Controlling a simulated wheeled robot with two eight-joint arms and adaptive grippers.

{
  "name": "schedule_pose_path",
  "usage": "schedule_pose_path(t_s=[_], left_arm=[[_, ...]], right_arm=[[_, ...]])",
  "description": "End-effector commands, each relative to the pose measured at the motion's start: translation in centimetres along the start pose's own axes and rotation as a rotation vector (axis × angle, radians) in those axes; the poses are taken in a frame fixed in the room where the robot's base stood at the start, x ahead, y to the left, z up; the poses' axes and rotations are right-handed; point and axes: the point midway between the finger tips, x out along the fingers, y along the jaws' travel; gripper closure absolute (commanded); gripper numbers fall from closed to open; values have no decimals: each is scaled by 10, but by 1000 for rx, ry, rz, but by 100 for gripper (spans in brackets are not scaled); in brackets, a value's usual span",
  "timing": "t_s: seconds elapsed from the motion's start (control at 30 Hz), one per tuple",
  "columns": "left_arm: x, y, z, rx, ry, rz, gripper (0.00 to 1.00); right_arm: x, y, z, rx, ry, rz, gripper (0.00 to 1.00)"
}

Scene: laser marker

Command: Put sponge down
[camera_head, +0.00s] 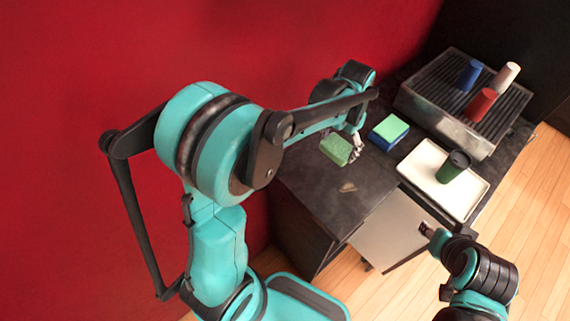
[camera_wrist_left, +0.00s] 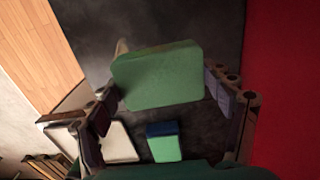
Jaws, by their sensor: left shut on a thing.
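My left gripper (camera_head: 356,146) is shut on a green sponge (camera_head: 336,149), which sits over the dark counter top. In the left wrist view the same sponge (camera_wrist_left: 158,77) fills the space between the two fingers. I cannot tell whether the sponge touches the counter. A second sponge (camera_head: 388,131), green on top and blue below, lies on the counter to the right. It also shows in the left wrist view (camera_wrist_left: 163,146). My right gripper (camera_head: 428,230) is low at the right, by a pale panel; its fingers are too small to read.
The dark counter (camera_head: 325,189) has a small brownish patch (camera_head: 348,187) and clear room around it. A white tray (camera_head: 425,161) holds a dark green cup (camera_head: 454,166). A metal rack (camera_head: 445,119) at the back right carries blue, red and white cups. A pale panel (camera_head: 390,231) juts out at the front.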

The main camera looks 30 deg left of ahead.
Motion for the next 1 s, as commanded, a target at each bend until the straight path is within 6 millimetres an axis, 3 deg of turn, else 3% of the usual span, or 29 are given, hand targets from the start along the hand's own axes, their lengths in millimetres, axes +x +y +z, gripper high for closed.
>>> schedule_pose_path(t_s=[0.17, 0.4, 0.6, 0.83, 1.0], left_arm=[[10, -8, 12, 17, 0, 0, 51], [46, -48, 53, 12, 0, 0, 51], [65, -71, 78, 16, 0, 0, 51], [77, -77, 84, 18, 0, 0, 51], [104, -77, 83, 18, 0, 0, 51]], right_arm=[[4, 0, 3, 0, 0, 0, 60], [15, 0, 10, 0, 0, 0, 60], [21, 0, 15, 0, 0, 0, 60], [24, 0, 17, 0, 0, 0, 60], [33, 0, 23, 0, 0, 0, 60]])
